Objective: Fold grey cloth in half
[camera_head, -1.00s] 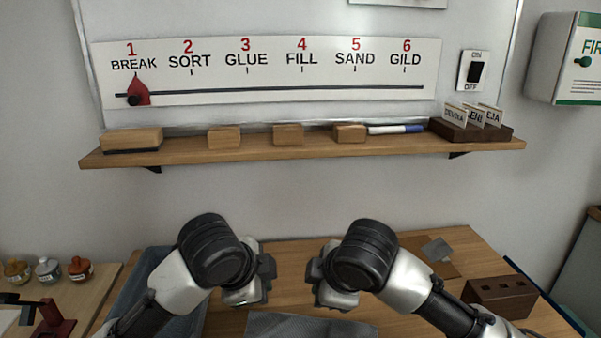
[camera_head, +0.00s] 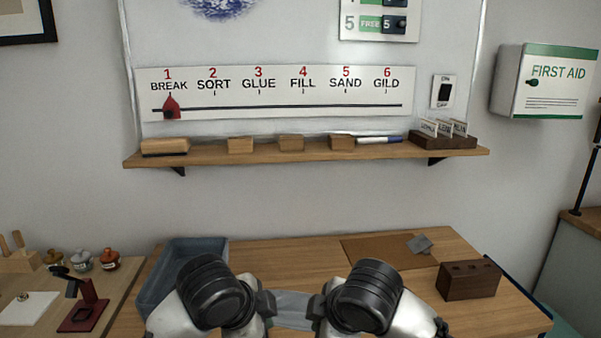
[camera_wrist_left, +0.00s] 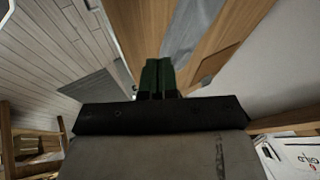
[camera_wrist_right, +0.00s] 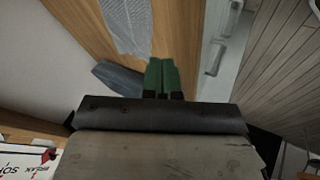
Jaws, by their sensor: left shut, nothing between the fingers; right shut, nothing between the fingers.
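The grey cloth (camera_head: 292,308) lies on the wooden table, partly seen between my two arms in the head view; its near part is hidden or out of frame. It also shows as a pale grey strip in the left wrist view (camera_wrist_left: 184,35) and as a patch with a wrinkled or patterned surface in the right wrist view (camera_wrist_right: 127,25). My left gripper (camera_head: 267,303) and my right gripper (camera_head: 318,307) are on either side of it in the head view. In the wrist views the green fingertips of the left (camera_wrist_left: 158,74) and right (camera_wrist_right: 161,76) are together, holding nothing.
A blue-grey tray (camera_head: 151,290) stands at the table's left. A brown mat (camera_head: 370,252) with a small grey square (camera_head: 420,244) and a dark brown block with holes (camera_head: 469,280) are at the right. A side table (camera_head: 118,285) holds small jars. A shelf (camera_head: 300,154) runs along the wall.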

